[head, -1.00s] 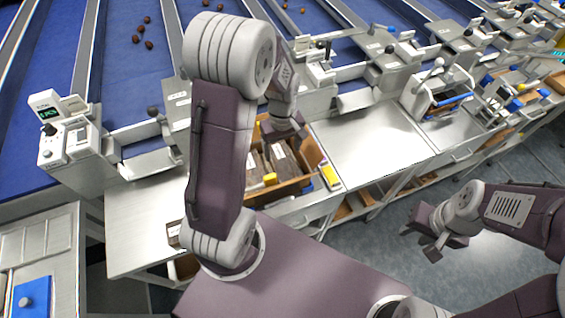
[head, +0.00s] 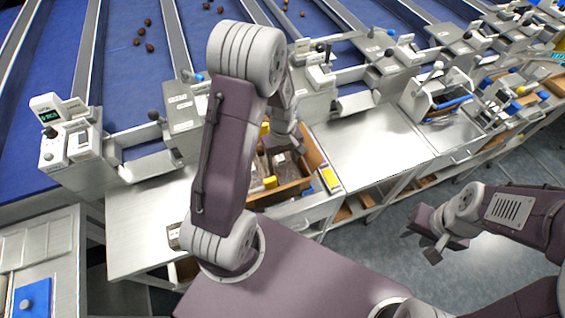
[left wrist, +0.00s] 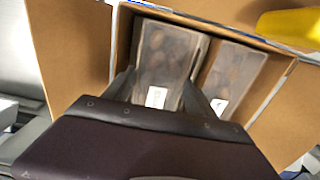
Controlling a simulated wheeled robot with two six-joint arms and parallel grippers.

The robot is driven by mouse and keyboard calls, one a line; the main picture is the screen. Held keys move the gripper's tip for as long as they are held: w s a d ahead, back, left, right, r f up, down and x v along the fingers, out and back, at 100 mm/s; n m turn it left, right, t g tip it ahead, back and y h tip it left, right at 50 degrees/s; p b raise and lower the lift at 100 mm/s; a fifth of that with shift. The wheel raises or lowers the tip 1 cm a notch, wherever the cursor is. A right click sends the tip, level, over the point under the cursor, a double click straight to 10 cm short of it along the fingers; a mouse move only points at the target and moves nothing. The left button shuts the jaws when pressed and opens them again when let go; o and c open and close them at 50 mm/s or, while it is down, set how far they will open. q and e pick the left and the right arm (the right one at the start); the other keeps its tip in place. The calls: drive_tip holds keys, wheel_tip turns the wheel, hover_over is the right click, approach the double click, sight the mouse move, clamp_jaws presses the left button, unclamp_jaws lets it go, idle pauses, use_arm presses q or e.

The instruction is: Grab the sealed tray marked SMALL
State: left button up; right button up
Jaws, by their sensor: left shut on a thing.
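Two clear sealed trays of brown dates stand side by side in an open cardboard box (left wrist: 68,45). My left gripper (left wrist: 158,85) has its fingers on both sides of the left tray (left wrist: 165,55) and is shut on it. That tray has a white label (left wrist: 156,97), too blurred to read. The other tray (left wrist: 232,72) also has a white label and is right of the fingers. In the head view my left gripper (head: 286,143) reaches into the box (head: 318,158), and my arm hides part of it. My right gripper (head: 428,238) is open and empty over the floor.
The box stands on a steel bench (head: 365,140), with bare metal to its right. Grading lanes and machine heads (head: 182,105) stand behind. A small display unit (head: 62,125) is at the left.

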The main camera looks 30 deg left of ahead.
sight(282, 162)
use_arm(q)
wheel_tip(282, 162, up, 18)
drive_tip(key=shift+p, duration=0.4)
